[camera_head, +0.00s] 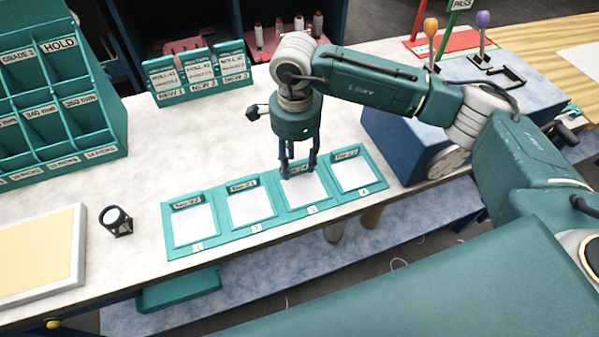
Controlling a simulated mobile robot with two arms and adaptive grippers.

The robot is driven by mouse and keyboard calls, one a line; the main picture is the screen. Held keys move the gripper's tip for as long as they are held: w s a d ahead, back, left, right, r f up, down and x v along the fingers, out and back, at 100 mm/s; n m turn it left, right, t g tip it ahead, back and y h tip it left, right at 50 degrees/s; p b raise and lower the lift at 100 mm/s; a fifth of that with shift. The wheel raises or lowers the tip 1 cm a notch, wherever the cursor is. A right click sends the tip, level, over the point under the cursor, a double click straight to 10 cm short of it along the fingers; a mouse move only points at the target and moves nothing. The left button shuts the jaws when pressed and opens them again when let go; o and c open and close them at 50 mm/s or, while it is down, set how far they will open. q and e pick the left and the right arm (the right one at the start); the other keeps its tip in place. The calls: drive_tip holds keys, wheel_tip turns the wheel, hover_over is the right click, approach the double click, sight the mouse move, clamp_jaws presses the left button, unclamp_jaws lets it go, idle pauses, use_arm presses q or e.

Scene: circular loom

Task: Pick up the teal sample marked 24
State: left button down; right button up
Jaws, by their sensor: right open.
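A teal rack (263,240) on the white table has several slots in a row, numbered 1 to 4 along its front. Each slot holds a white card with a small teal tag at its back edge. My right gripper (298,173) points down over the back edge of slot 3, its two fingers apart at the tag there. That tag (300,168) is partly hidden by the fingers; its end seems to read 24. I cannot tell whether the fingers touch it. The tags of slot 1 (187,202), slot 2 (243,185) and slot 4 (346,154) are uncovered. My left gripper is out of view.
A teal pigeonhole shelf (60,100) stands at the left, with a teal card holder (200,78) behind the rack. A small black loupe (116,221) and a framed pale panel (38,258) lie left of the rack. A blue box with a dial (405,140) stands to the right.

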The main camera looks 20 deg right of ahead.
drive_tip(key=shift+f, duration=0.75)
clamp_jaws()
drive_tip(key=shift+r, duration=0.1)
